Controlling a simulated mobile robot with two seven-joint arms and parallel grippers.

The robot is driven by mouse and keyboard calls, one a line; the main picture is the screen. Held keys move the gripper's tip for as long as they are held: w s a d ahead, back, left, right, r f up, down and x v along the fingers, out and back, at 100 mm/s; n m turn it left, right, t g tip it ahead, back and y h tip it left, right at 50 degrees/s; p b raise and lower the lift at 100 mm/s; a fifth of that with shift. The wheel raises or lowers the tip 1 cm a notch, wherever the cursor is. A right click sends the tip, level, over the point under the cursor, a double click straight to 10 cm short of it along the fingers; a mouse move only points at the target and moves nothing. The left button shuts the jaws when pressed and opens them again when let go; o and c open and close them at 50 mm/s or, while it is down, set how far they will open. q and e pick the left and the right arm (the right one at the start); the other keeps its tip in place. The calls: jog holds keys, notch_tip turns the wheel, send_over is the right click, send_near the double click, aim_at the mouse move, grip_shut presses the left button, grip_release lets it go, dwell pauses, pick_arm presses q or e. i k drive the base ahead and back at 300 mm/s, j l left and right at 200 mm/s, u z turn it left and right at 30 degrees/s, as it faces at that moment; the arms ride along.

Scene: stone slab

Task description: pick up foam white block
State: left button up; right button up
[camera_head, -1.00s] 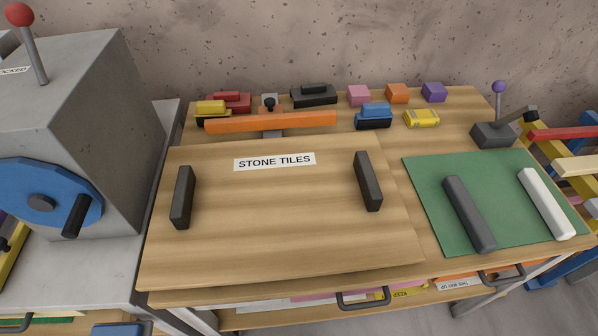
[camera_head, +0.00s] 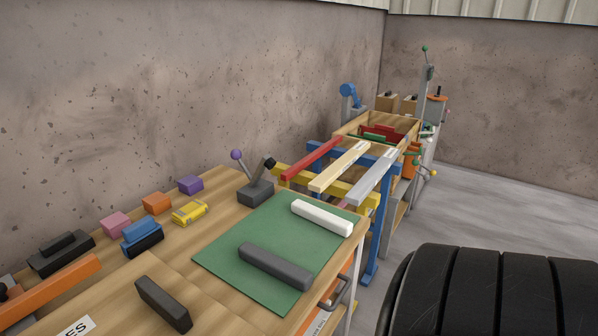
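The white foam block (camera_head: 321,217) is a long bar lying flat on the green mat (camera_head: 222,257), near the mat's far right edge. A dark grey bar (camera_head: 275,265) of similar shape lies on the same mat, nearer to me and apart from the white one. Neither of my grippers shows in the head view.
A small lever device (camera_head: 255,191) with a purple knob stands behind the mat. A rack with coloured beams (camera_head: 340,168) stands beyond. A large black tyre (camera_head: 490,292) fills the lower right.

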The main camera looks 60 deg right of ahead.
aim_at(342, 227)
jog(key=l+z, duration=0.15)
jog(key=z, duration=1.85)
jog(key=i+l+u, duration=0.15)
jog(key=i+l, duration=0.15)
jog(key=i+l+u, duration=0.2)
jog(key=l, duration=0.3)
